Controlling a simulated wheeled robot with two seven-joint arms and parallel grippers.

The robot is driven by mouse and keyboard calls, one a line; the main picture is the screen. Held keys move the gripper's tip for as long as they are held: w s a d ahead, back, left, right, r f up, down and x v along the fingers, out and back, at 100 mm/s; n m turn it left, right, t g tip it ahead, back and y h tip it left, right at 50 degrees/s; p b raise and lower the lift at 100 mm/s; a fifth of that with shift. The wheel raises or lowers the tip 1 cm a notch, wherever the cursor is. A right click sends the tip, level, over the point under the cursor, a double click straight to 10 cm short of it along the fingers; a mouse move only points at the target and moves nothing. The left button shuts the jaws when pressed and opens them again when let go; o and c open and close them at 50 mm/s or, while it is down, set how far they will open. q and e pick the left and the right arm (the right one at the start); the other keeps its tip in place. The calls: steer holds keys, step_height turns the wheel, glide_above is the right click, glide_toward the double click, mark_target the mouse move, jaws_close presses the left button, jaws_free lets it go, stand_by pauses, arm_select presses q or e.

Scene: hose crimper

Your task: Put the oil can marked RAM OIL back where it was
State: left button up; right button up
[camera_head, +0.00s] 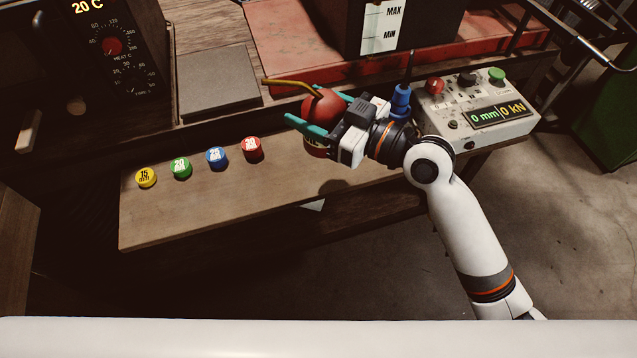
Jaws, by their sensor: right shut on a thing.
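A red oil can (322,104) with a thin yellow spout pointing left is over the wooden bench, right of the row of round caps. My right gripper (313,114), with teal fingers, is shut around the can's body. The can looks roughly upright; its lower part is partly hidden by a finger, and I cannot read a RAM OIL marking. A dark shadow lies on the bench below the gripper. Whether the can touches the bench, I cannot tell. My left gripper is not in view.
Several coloured caps, from yellow (146,177) to red (252,149), line the bench (200,213). A grey plate (217,82) lies behind. A control box (477,110) and a blue item (401,101) are close right of my gripper. A MAX/MIN tank (345,25) stands behind.

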steer(key=shift+a+f+n+g+y, duration=0.1)
steer(key=shift+a+n+g+y, duration=0.2)
steer(key=shift+n+g, duration=0.1)
steer(key=shift+a+f+g, duration=0.2)
steer(key=shift+g, duration=0.1)
step_height(320, 180, down, 5)
steer(key=shift+s+f+b, duration=0.1)
steer(key=shift+s+b, duration=0.05)
steer(key=shift+b, duration=0.3)
steer(key=shift+f, duration=2.05)
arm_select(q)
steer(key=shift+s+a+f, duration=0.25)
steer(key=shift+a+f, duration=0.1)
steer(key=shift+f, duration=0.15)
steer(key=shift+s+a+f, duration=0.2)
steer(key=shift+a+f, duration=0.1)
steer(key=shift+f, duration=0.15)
arm_select(e)
steer(key=shift+f+b, duration=0.15)
steer(key=shift+b, duration=0.25)
steer(key=o, duration=1.3)
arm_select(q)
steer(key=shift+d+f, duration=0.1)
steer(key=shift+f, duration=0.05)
